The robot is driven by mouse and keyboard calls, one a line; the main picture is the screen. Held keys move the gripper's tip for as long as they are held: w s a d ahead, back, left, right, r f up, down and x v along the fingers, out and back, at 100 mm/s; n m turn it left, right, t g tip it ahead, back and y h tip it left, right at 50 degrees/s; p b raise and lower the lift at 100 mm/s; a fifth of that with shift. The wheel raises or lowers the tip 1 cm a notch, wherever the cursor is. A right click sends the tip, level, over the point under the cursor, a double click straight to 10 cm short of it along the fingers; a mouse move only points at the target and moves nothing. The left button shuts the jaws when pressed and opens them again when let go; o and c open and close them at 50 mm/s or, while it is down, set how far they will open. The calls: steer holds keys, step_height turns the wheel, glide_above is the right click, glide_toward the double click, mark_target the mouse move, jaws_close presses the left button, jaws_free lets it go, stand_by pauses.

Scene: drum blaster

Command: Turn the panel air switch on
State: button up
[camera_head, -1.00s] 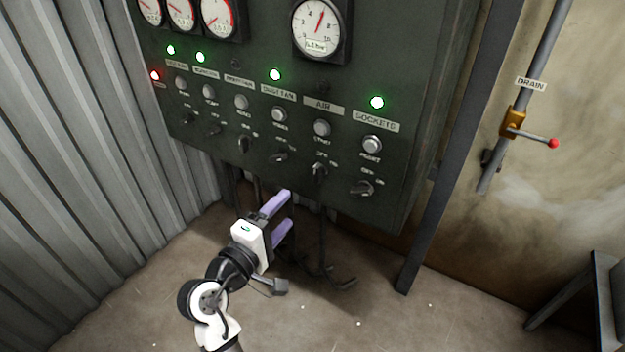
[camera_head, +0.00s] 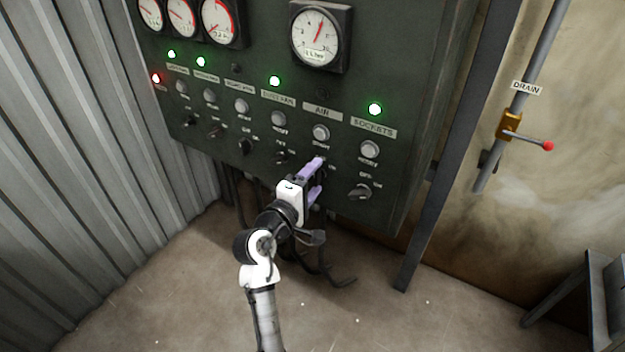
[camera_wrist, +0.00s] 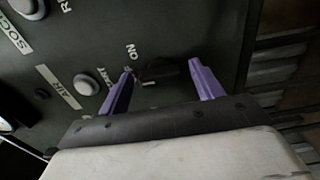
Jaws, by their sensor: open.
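The dark green control panel (camera_head: 290,85) fills the upper middle of the head view. Its AIR label (camera_head: 322,111) sits above a round pale start button (camera_head: 320,133). The air switch below that button is mostly hidden behind my gripper (camera_head: 318,176) in the head view. In the wrist view the air switch (camera_wrist: 158,70) is a black knob beside the "ON" marking. My gripper (camera_wrist: 162,72) has its two purple fingers apart, one on each side of the knob in that picture. I cannot tell whether they touch it. The lamp above AIR looks dark.
The sockets switch (camera_head: 361,192) lies right of the gripper and the dust fan switch (camera_head: 283,158) lies left. A drain valve with a red-tipped lever (camera_head: 530,139) is on the right wall. Cables hang below the panel. A dark metal post (camera_head: 455,150) stands to the right.

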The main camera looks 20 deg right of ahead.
steer(key=shift+c, duration=0.3)
steer(key=c, duration=0.9)
steer(key=shift+m+b, duration=0.3)
steer(key=shift+b, duration=0.05)
steer(key=shift+f+m+b, duration=0.2)
steer(key=shift+m+b, duration=0.6)
steer(key=shift+m, duration=0.2)
steer(key=m+b, duration=0.7)
steer(key=m, duration=0.2)
steer(key=shift+r, duration=0.15)
steer(key=shift+m, duration=0.3)
